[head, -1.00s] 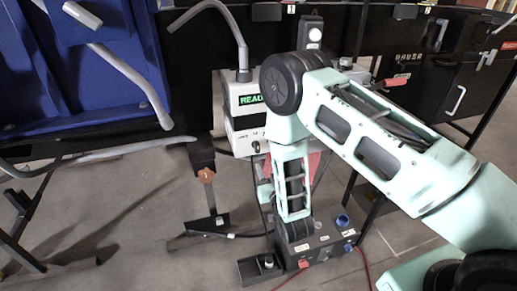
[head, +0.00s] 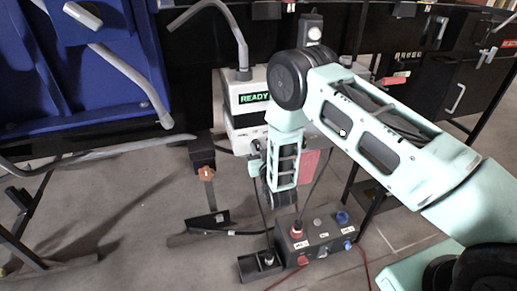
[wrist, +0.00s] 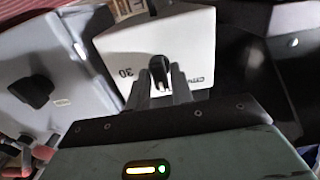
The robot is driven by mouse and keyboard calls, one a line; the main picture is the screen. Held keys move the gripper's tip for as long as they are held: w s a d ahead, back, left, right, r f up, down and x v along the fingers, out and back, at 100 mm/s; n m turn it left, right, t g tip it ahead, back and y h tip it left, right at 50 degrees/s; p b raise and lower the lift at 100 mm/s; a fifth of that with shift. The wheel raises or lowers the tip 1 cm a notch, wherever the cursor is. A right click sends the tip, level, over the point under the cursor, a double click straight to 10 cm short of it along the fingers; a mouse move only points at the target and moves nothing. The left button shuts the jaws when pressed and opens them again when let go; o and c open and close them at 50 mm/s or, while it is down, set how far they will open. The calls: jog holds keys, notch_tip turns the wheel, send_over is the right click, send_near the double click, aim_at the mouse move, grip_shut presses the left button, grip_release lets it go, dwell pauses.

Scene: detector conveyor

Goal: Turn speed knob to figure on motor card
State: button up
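In the wrist view, a black knob (wrist: 160,72) stands on a white panel (wrist: 110,45) with a printed 30 to its left and a dark label to its right. My gripper (wrist: 162,82) points at this knob, with its two fingers parted on either side of its near end. I cannot tell whether they touch it. In the head view, the white machine (head: 245,100) shows a green READY display, and my arm hides part of it. My gripper's fingers are hidden there. I cannot make out a readable motor card.
A grey panel with another black knob (wrist: 33,91) is at the left of the wrist view. In the head view, a dark control box (head: 318,240) with red and blue buttons stands low in front. Blue bins (head: 70,60) and grey tubes fill the left side.

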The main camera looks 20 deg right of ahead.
grip_shut()
jog(key=m+b, duration=0.1)
jog(key=m, duration=0.1)
jog(key=m+b, duration=0.2)
jog(key=shift+d+f+m, duration=0.15)
jog(key=shift+m, duration=0.15)
jog(key=shift+m+b, duration=1.05)
jog(key=shift+m, duration=0.95)
jog(key=o, duration=0.5)
grip_release()
